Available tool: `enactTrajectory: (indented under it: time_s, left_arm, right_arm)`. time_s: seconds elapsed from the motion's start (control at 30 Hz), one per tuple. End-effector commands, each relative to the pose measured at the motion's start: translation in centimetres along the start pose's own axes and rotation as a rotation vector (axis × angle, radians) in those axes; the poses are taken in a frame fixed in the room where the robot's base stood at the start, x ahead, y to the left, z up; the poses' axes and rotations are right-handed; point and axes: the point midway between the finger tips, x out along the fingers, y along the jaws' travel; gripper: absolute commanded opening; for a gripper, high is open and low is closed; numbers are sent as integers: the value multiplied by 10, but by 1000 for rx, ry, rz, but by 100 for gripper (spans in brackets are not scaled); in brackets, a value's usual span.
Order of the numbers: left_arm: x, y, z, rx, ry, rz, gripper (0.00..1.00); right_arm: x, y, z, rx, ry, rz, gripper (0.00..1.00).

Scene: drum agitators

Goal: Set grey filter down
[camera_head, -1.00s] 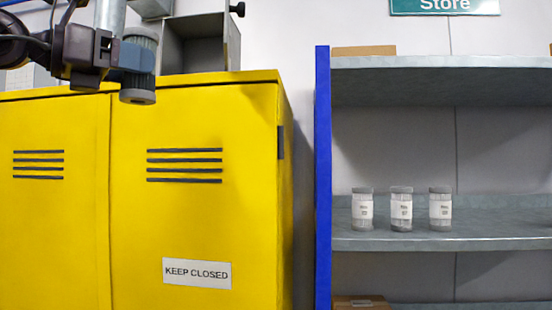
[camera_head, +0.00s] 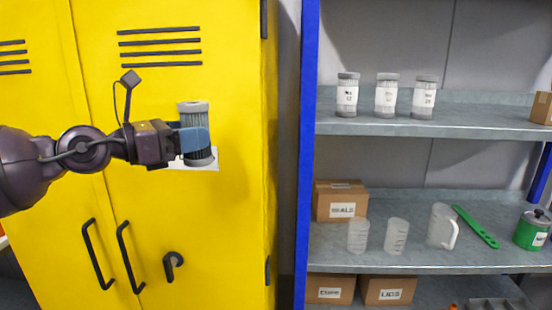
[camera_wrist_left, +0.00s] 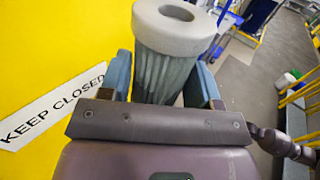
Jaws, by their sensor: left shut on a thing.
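The grey filter (camera_head: 195,140) is a pleated cylinder with grey end caps. My left gripper (camera_head: 192,141) is shut on its middle and holds it upright in the air in front of the yellow cabinet. In the left wrist view the filter (camera_wrist_left: 168,62) stands between the two blue fingers of the left gripper (camera_wrist_left: 165,80), with its ringed cap and central hole showing. The filter hides most of the cabinet's white sign in the head view.
The yellow cabinet (camera_head: 215,240) has black handles. The middle shelf's front edge has free room.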

Motion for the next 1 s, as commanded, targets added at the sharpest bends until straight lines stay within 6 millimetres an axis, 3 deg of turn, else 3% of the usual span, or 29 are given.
enactTrajectory:
  time_s: [0.37, 0.63, 1.0]
  left_arm:
    - [-3, 0, -43, -3, 2, 105, 33]
    - [-11, -2, -92, -12, 5, 244, 33]
    - [-25, -5, -146, -9, 3, 424, 33]
  right_arm:
    - [-4, 0, 7, 2, -13, 2, 54]
    - [-5, 1, 13, 3, -25, 3, 54]
    - [-2, 0, 6, 2, -12, 1, 54]
